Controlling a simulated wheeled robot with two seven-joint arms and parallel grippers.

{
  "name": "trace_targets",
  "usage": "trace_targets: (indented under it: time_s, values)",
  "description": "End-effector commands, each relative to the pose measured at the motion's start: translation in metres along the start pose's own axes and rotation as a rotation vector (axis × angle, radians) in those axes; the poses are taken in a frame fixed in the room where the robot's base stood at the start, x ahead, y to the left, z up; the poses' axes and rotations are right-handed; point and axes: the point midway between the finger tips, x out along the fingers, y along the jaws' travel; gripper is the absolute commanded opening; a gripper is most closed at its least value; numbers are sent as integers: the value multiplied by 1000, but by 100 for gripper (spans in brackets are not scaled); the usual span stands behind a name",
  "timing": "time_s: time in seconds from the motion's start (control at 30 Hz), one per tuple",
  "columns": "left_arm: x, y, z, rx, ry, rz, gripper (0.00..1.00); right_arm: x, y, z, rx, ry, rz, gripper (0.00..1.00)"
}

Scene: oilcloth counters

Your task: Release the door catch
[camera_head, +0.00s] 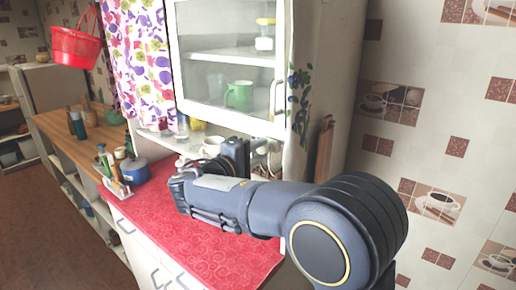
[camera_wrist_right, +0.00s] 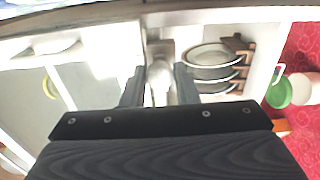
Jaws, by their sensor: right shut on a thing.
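The white cabinet door with a glass pane (camera_head: 224,85) stands above the red counter and looks closed in the head view. A pale handle (camera_head: 277,97) runs down its right side. My right gripper (camera_head: 236,152) is at the door's lower edge. In the right wrist view, the two dark fingers of my right gripper (camera_wrist_right: 159,90) are shut on a small pale metallic piece, which looks like the door catch (camera_wrist_right: 160,72). The head view does not show the catch, as my gripper covers that spot. My left gripper is not in view.
The red oilcloth counter (camera_head: 195,235) lies under my right arm. A blue pot (camera_head: 135,171) and bottles stand at its left. Plates in a rack (camera_wrist_right: 211,62) and a green cup (camera_wrist_right: 279,93) show near the gripper. A red basket (camera_head: 76,45) hangs at upper left.

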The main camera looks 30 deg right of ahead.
Motion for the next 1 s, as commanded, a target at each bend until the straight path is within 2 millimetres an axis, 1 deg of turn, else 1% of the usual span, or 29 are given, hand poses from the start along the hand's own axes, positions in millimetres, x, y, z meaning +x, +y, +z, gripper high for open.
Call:
trace_targets:
  time_s: [0.27, 0.3, 0.43, 0.67, 0.77, 0.87, 1.0]
  values:
    - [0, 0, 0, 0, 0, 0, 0, 0, -1, 0, -13, 0, 0, 4]
    - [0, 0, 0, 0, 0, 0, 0, 0, -1, 0, -13, 0, 0, 31]
    - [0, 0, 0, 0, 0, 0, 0, 0, 0, 0, -12, 0, 0, 48]
    - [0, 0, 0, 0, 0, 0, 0, 0, 0, 0, -11, 0, 1, 48]
    - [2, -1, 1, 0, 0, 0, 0, -4, -1, 0, -10, 1, 1, 48]
    - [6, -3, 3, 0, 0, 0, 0, -16, -2, -1, -8, 5, 1, 48]
    - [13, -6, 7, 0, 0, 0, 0, -40, -3, -1, -9, 5, 1, 48]
